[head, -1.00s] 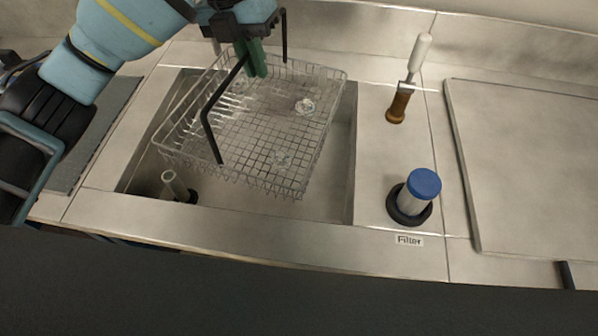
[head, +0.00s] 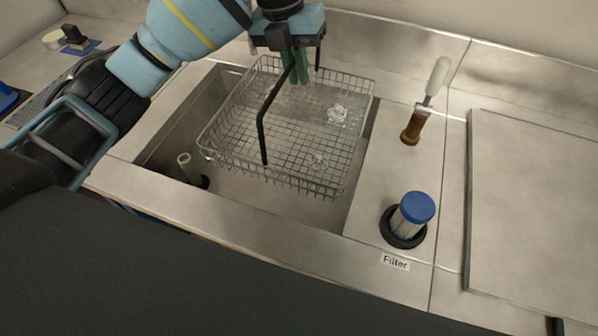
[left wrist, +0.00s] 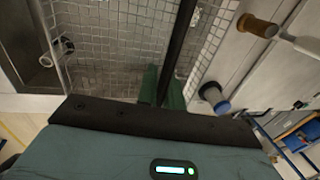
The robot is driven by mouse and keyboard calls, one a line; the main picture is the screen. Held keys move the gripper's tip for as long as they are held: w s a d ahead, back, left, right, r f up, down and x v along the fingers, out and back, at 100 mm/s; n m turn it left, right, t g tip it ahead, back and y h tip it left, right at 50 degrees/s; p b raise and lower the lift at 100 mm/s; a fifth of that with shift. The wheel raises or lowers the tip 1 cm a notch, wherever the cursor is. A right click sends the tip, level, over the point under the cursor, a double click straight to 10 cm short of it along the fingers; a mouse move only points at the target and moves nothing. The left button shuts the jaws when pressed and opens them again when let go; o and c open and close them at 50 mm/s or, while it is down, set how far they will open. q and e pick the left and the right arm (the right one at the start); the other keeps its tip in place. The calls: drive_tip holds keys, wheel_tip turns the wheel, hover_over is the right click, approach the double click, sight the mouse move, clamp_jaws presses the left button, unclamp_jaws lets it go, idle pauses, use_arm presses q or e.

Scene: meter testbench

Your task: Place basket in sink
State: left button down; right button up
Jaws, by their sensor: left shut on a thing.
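The wire basket (head: 275,145) is a silver mesh tray with a tall black handle. It hangs over the right part of the sink (head: 180,135), with part of the basin open to its left. Clear small items (head: 337,114) lie in the basket. My left gripper (head: 297,75) is above the basket's far side, its green fingers shut on the basket's black handle. In the left wrist view the mesh of the basket (left wrist: 110,35) fills the upper part, and the dark handle bar runs up from the green fingers (left wrist: 160,85). Whether the basket touches the sink floor I cannot tell. My right gripper is not in view.
A blue-capped filter (head: 411,216) stands right of the sink, with a label in front. A pale upright pipe (head: 188,168) stands in the sink's left front. A flat panel (head: 535,210) lies at right.

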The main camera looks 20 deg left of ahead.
sight(294, 127)
use_arm(q)
drive_tip(key=a+x, duration=0.1)
drive_tip(key=x, duration=0.4)
drive_tip(key=a+x, duration=0.1)
drive_tip(key=x, duration=0.5)
drive_tip(key=a+x, duration=0.1)
drive_tip(key=x, duration=0.5)
drive_tip(key=shift+a+f+b, duration=0.25)
drive_tip(key=shift+f+b, duration=0.1)
drive_tip(key=shift+f, duration=0.25)
drive_tip(key=c, duration=1.5)
unclamp_jaws()
drive_tip(key=shift+f, duration=0.1)
drive_tip(key=shift+c, duration=0.2)
drive_tip(key=v, duration=1.2)
